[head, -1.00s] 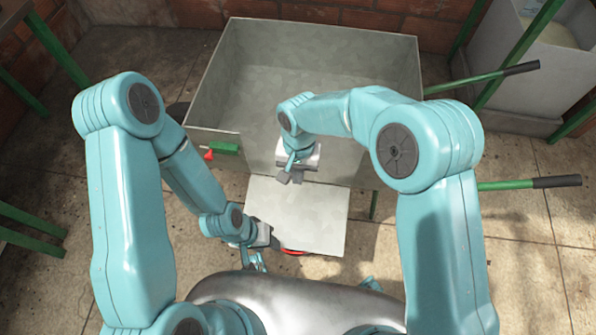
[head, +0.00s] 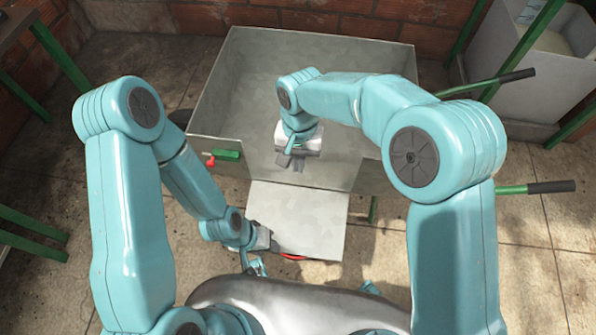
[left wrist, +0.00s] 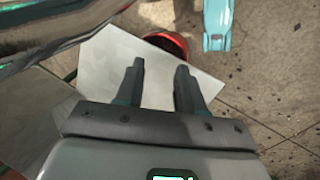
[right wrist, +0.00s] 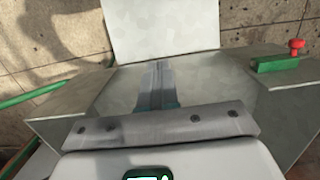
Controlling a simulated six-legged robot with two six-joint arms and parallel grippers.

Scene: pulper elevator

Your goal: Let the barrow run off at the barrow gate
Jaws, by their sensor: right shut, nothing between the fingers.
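The barrow (head: 225,90) is a grey open-topped metal box with black-gripped green handles (head: 535,187) at the right. Its front gate flap (head: 300,220) hangs outward below a gap in the front wall and shows as a pale plate in the right wrist view (right wrist: 160,30). A green latch block (head: 226,154) with a red knob (head: 211,160) sits left of the gap. My right gripper (head: 290,163) is shut and empty at the gap, its fingers together in the right wrist view (right wrist: 160,85). My left gripper (left wrist: 160,80) is open and empty, by the flap's lower left corner.
A red round object (left wrist: 168,43) lies partly hidden under the flap's outer edge. A grey bin (head: 530,70) and green posts stand at the back right, and green legs (head: 30,235) at the left. Brick walls close the back. The concrete floor at the right front is clear.

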